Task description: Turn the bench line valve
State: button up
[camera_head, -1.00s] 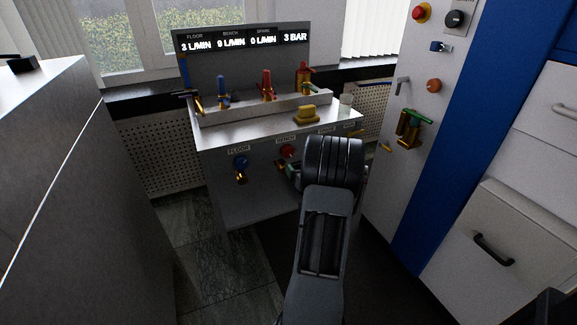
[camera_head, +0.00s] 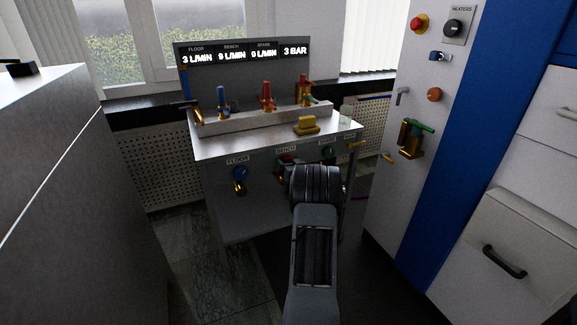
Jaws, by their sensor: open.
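The bench line valve (camera_head: 283,160) is a red knob on the panel front under the BENCH label (camera_head: 286,149). It is partly covered by dark parts at my wrist. My gripper (camera_head: 287,169) is open, close in front of this valve, and mostly hidden behind my wrist. I cannot tell whether its fingers are around or beside the knob, or touching it. The display (camera_head: 243,52) shows 3 L/MIN for floor, 9 L/MIN for bench and 3 BAR.
The blue floor valve (camera_head: 240,174) is left of the bench valve, and a green valve (camera_head: 328,153) is to its right. A white cabinet (camera_head: 383,185) with fittings stands at right, a grey counter (camera_head: 75,200) at left.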

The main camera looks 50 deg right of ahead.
jog(key=shift+w+d, duration=0.1)
jog(key=shift+w, duration=0.15)
jog(key=c, duration=0.9)
